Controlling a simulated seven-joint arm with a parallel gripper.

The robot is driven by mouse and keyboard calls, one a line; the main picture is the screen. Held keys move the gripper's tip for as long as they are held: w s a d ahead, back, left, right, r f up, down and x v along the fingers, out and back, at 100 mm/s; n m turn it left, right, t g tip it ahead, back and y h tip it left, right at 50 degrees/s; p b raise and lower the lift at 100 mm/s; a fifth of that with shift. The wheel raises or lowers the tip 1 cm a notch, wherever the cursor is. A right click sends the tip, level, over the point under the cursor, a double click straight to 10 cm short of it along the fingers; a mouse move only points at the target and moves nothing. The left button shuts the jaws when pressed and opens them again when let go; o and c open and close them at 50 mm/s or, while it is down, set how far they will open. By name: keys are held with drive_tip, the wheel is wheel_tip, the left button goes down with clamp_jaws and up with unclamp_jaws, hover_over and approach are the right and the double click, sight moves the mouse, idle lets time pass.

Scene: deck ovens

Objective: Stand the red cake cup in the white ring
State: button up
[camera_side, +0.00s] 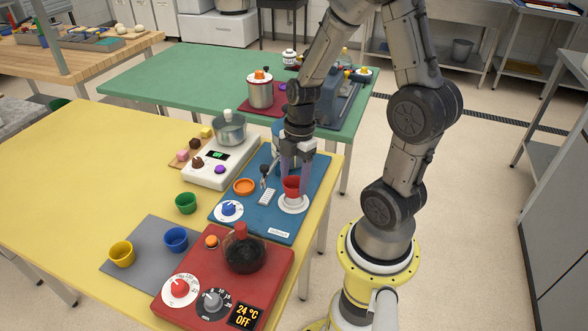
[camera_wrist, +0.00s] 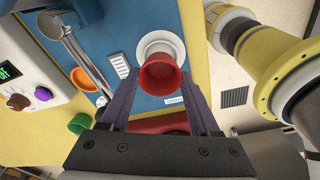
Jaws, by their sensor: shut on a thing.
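The red cake cup (camera_side: 292,187) is between the fingers of my gripper (camera_side: 294,180), which is shut on it. The cup also shows in the wrist view (camera_wrist: 160,77), between the two purple-grey fingers of my gripper (camera_wrist: 162,90). The white ring (camera_side: 293,204) lies on the blue board at its right side. In the side view the cup is upright at or just above the ring. In the wrist view the ring (camera_wrist: 160,40) shows behind the cup, its lower part hidden by it. Whether the cup's base touches the ring, I cannot tell.
A green cup (camera_side: 186,202) stands left, and blue (camera_side: 176,239) and yellow (camera_side: 122,254) cups stand on a grey mat. A red hotplate (camera_side: 275,268) with a dark flask is in front.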

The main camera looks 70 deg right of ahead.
drive_tip(key=shift+f, duration=0.9)
drive_tip(key=shift+f, duration=0.55)
idle(1.0)
drive_tip(key=o, duration=1)
drive_tip(key=shift+o, duration=0.2)
wheel_tip(320, 180, up, 11)
drive_tip(key=d, duration=0.1)
drive_tip(key=shift+s, duration=0.25)
drive_tip(key=shift+d, duration=0.1)
idle(0.3)
